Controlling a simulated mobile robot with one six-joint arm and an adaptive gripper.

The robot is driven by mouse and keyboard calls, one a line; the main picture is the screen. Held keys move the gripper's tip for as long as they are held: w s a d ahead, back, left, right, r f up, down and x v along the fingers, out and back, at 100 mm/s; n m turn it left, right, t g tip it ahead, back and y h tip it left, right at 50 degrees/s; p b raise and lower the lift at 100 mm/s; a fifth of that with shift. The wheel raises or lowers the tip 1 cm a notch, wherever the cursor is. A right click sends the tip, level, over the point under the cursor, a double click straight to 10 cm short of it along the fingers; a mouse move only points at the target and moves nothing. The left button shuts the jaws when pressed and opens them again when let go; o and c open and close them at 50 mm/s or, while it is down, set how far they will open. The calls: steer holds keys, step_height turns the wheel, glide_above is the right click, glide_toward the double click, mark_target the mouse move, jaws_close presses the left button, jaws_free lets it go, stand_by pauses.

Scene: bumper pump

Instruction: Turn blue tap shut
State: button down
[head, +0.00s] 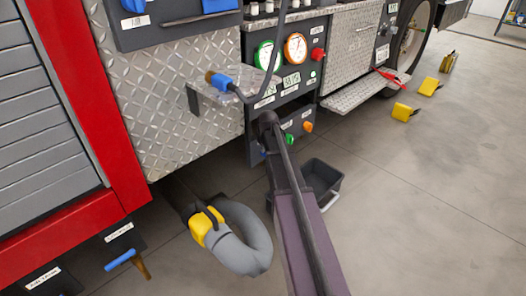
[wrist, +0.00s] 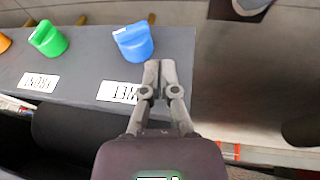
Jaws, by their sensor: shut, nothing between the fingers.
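The blue tap (wrist: 134,42) stands on a dark grey panel (wrist: 75,72) near the top middle of the wrist view. A white label lies below it, partly covered by my gripper. My gripper (wrist: 161,66) is shut and empty, its fingertips close to the lower right side of the blue tap. I cannot tell whether they touch it. In the head view my arm runs up to the lower panel of the truck and hides most of the blue tap.
A green tap (wrist: 48,39) and an orange tap (wrist: 4,42) sit left of the blue one. In the head view, a grey hose with a yellow coupling (head: 207,226) lies left of my arm. A dark bin (head: 322,178) stands right of it.

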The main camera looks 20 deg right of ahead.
steer(key=shift+w+d+f+b, duration=0.25)
steer(key=shift+d+f+b, duration=0.1)
steer(key=shift+f+b, duration=0.5)
steer(key=shift+w+d+f+b, duration=0.2)
steer(key=shift+d+f+b, duration=0.2)
steer(key=shift+f+b, duration=0.45)
steer(key=shift+w+d+f+b, duration=0.25)
steer(key=shift+d+f+b, duration=0.1)
steer(key=shift+f+b, duration=0.5)
steer(key=shift+f, duration=0.1)
steer(key=shift+s+a+f+b, duration=0.1)
steer(key=shift+a+f+b, duration=0.3)
steer(key=shift+f, duration=0.2)
stand_by(1.1)
steer(key=shift+r, duration=0.2)
stand_by(0.6)
